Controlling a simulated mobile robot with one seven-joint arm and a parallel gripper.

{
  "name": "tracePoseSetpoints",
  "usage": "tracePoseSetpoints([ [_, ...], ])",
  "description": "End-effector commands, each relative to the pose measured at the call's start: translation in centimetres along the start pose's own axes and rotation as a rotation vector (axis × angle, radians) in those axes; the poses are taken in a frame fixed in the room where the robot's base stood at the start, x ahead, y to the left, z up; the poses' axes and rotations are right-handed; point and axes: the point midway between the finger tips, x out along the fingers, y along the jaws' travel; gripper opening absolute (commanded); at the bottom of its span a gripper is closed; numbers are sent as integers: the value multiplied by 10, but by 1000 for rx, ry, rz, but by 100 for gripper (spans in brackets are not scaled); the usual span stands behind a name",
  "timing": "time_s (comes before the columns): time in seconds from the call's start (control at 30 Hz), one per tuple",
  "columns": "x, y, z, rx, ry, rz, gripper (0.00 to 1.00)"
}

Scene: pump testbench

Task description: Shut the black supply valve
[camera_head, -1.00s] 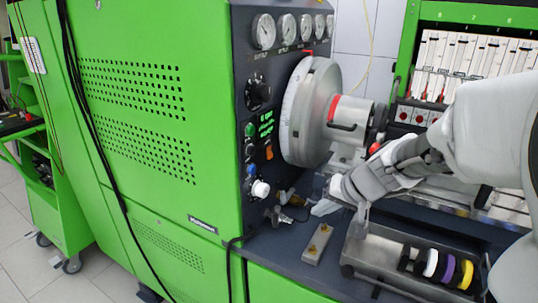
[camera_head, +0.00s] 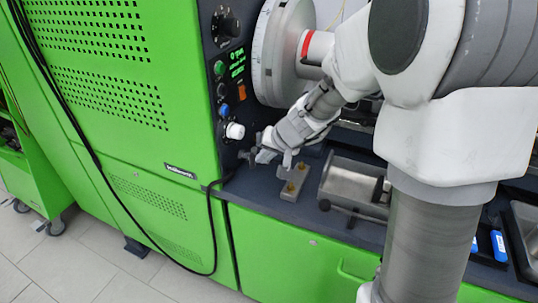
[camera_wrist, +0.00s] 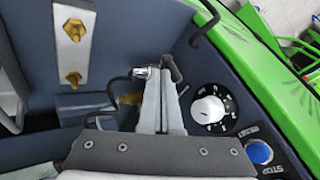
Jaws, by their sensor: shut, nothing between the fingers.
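A small dark valve handle (camera_wrist: 172,68), apparently the black supply valve, shows at the fingertips in the wrist view, beside a silver fitting (camera_wrist: 145,72). In the head view the small valve (camera_head: 247,156) sits low by the panel, just left of my gripper (camera_head: 268,154). In the wrist view my gripper (camera_wrist: 162,92) is shut and empty, its fingers together. The fingertips are very close to the handle; I cannot tell whether they touch it. The fingers partly hide the valve body.
A white dial (camera_head: 235,131) and a blue button (camera_head: 224,111) are on the panel close by. A metal block with brass fittings (camera_head: 291,184) lies right of the fingers. A metal tray (camera_head: 350,182) stands further right. A black cable (camera_head: 213,225) hangs over the front edge.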

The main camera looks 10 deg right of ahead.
Motion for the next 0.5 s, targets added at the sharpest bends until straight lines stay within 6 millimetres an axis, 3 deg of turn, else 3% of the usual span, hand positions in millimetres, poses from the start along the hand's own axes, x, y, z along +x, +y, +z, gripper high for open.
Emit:
tracePoseSetpoints([
  [0.27,0,-1,1,6,3,4,0],
  [0.5,3,-13,6,97,51,53,0],
])
